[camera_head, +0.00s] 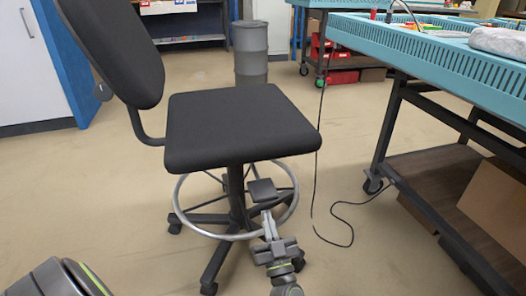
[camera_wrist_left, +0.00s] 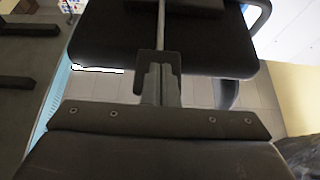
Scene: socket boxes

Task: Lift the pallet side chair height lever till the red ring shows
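The black chair (camera_head: 240,128) stands on the floor, its backrest (camera_head: 120,45) at the left. Under the seat is its dark column (camera_head: 237,190); no red shows on the visible part. A dark flat lever paddle (camera_head: 262,190) sticks out below the seat's front edge. In the left wrist view the lever's thin rod (camera_wrist_left: 161,25) runs from the paddle (camera_wrist_left: 144,63) toward the seat's underside. My left gripper (camera_head: 268,222) comes up from below, its fingers (camera_wrist_left: 160,85) close together at the paddle. The paddle overlaps the fingertips; I cannot tell whether they touch. My right gripper is out of view.
A metal foot ring (camera_head: 183,215) circles the column near my left gripper. A teal-edged workbench (camera_head: 430,55) on casters stands at the right, with a cardboard box (camera_head: 497,205) below. A black cable (camera_head: 350,232) lies on the floor. A grey bin (camera_head: 250,52) stands behind.

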